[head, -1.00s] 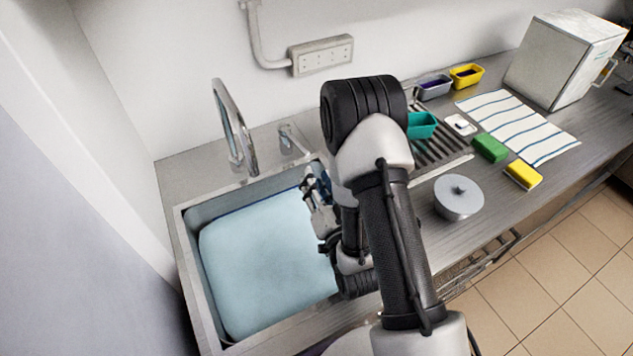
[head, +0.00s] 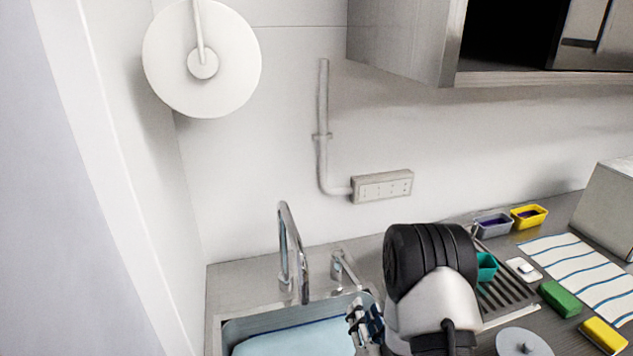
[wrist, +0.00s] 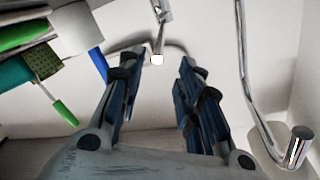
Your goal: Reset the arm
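My gripper (wrist: 158,95) shows in the wrist view with its two blue and black fingers apart and nothing between them. In the head view my gripper (head: 362,322) is low in the picture, partly hidden by my own arm. It is at the right side of the sink (head: 228,330), near the faucet (head: 290,250). The sink holds light blue water or a light blue surface (head: 295,342); only its back part shows.
A wall socket strip (head: 382,186) and a cabinet (head: 405,40) are behind and above. On the right are a teal container (head: 487,267), a grey tub (head: 493,225), a yellow tub (head: 528,216), a green sponge (head: 560,298), a yellow sponge (head: 604,335), a striped cloth (head: 585,270) and a round lid (head: 522,343).

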